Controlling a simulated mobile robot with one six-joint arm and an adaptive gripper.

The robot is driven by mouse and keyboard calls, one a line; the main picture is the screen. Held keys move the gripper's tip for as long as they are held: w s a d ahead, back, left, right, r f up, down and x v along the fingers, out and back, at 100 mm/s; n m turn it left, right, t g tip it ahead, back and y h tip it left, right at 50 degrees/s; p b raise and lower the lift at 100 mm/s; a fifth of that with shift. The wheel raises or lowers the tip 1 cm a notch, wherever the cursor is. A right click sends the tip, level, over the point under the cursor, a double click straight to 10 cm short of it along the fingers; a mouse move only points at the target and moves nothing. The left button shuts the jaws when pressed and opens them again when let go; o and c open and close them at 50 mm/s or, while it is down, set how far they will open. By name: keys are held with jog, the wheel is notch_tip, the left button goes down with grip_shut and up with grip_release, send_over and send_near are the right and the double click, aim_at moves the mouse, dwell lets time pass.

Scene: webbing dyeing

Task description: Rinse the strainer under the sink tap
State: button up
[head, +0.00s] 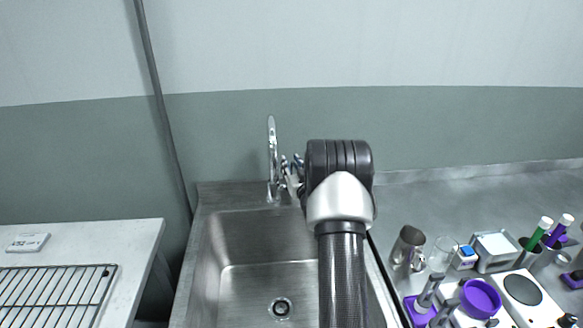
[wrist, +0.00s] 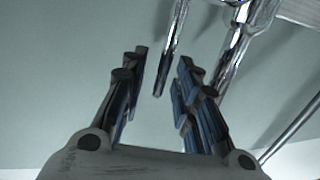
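The chrome sink tap (head: 272,150) stands at the back of the steel sink (head: 228,240), left of my arm in the head view. The basin looks empty around its drain. My gripper shows only partly beside the tap in the head view (head: 294,172), mostly hidden behind my own arm. In the wrist view my gripper (wrist: 161,75) has its fingers spread with a gap between them, and nothing is held. A thin chrome part of the tap (wrist: 173,45) shows between the fingertips; I cannot tell if it touches. I cannot make out a strainer in either view.
A white table (head: 140,240) with a wire rack (head: 60,290) stands left. On the right counter are a metal jug (head: 408,247), a glass beaker (head: 443,252), a hotplate (head: 522,289), a purple round piece (head: 481,297) and pens in cups. The back counter is clear.

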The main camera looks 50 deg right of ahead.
grip_shut()
dwell(0.4)
dwell(0.4)
